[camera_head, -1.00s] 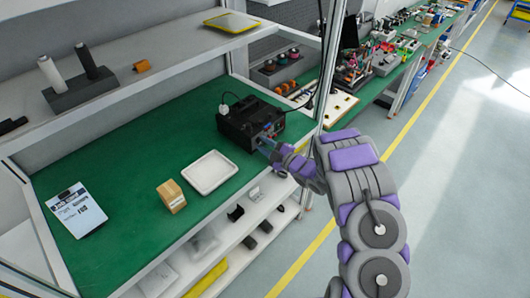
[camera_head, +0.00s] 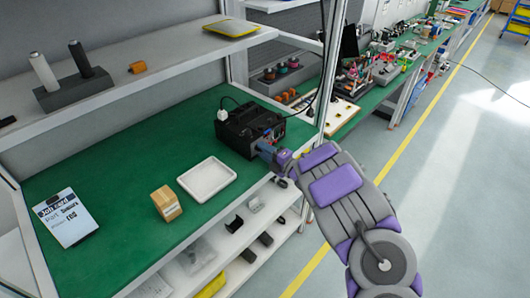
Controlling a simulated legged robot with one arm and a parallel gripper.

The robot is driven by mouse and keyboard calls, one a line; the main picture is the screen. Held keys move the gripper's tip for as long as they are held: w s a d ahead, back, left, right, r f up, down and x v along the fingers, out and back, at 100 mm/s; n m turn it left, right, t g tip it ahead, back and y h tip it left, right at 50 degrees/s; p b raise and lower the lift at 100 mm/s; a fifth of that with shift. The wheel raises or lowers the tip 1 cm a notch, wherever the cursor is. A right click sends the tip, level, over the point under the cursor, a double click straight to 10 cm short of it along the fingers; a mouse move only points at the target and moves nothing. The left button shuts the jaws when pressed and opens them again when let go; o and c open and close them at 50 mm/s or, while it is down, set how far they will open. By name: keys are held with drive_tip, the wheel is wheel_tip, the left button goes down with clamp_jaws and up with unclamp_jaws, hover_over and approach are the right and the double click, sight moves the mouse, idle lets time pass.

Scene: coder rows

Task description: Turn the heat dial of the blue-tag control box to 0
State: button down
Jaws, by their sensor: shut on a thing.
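The control box (camera_head: 240,123) is black and stands at the right end of the green bench, with a white plug and cable on top. Its front face is partly covered by my gripper (camera_head: 265,148), which is at the lower front of the box. The gripper is shut on a small part there, at the place of the heat dial. The dial itself is hidden by the fingers, so its setting cannot be read. A blue tag cannot be clearly made out.
A white tray (camera_head: 207,196), a cardboard box (camera_head: 166,203) and a job card clipboard (camera_head: 65,218) lie on the green bench (camera_head: 120,170). A shelf (camera_head: 170,75) runs above. A metal post (camera_head: 326,70) stands just right of the control box. The floor aisle at right is clear.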

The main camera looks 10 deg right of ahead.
drive_tip(key=shift+s+f, duration=0.1)
drive_tip(key=shift+f, duration=0.25)
drive_tip(key=c, duration=1.1)
unclamp_jaws()
drive_tip(key=shift+r, duration=0.1)
drive_tip(key=shift+r, duration=0.1)
drive_tip(key=p+v, duration=0.3)
drive_tip(key=v, duration=1.4)
drive_tip(key=shift+d+p, duration=0.15)
drive_tip(key=shift+p, duration=0.2)
